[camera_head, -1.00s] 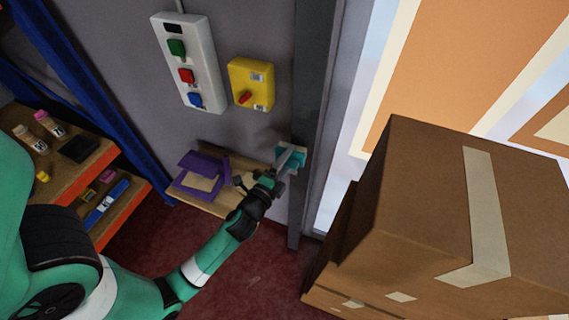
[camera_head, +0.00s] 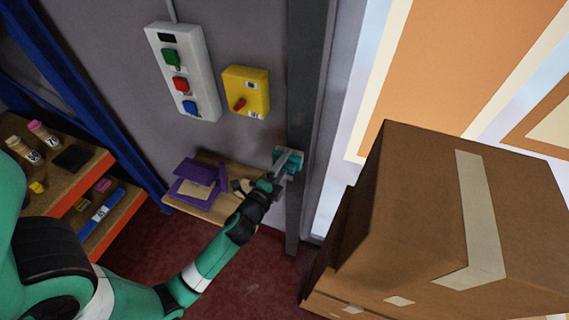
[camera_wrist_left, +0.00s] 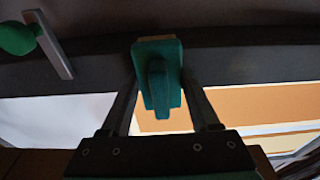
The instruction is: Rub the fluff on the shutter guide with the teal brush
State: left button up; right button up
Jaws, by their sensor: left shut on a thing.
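The teal brush (camera_head: 290,158) is held at the dark vertical shutter guide (camera_head: 295,210), in the middle of the head view. My left gripper (camera_head: 287,166) is shut on the brush. The brush also shows in the left wrist view (camera_wrist_left: 157,75), between the two fingers, with its head up against the dark guide (camera_wrist_left: 250,62). I cannot tell whether its bristles touch the guide. No fluff can be made out on the guide. My right gripper is not in view.
A small wooden shelf (camera_head: 207,207) with a purple open box (camera_head: 197,180) is left of the guide. A yellow switch box (camera_head: 246,92) and white button panel (camera_head: 183,72) are on the wall above. Large cardboard boxes (camera_head: 420,200) stand close on the right.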

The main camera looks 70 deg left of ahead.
pick_arm(q)
jog(key=shift+w+a, duration=0.45)
jog(key=shift+a, duration=0.05)
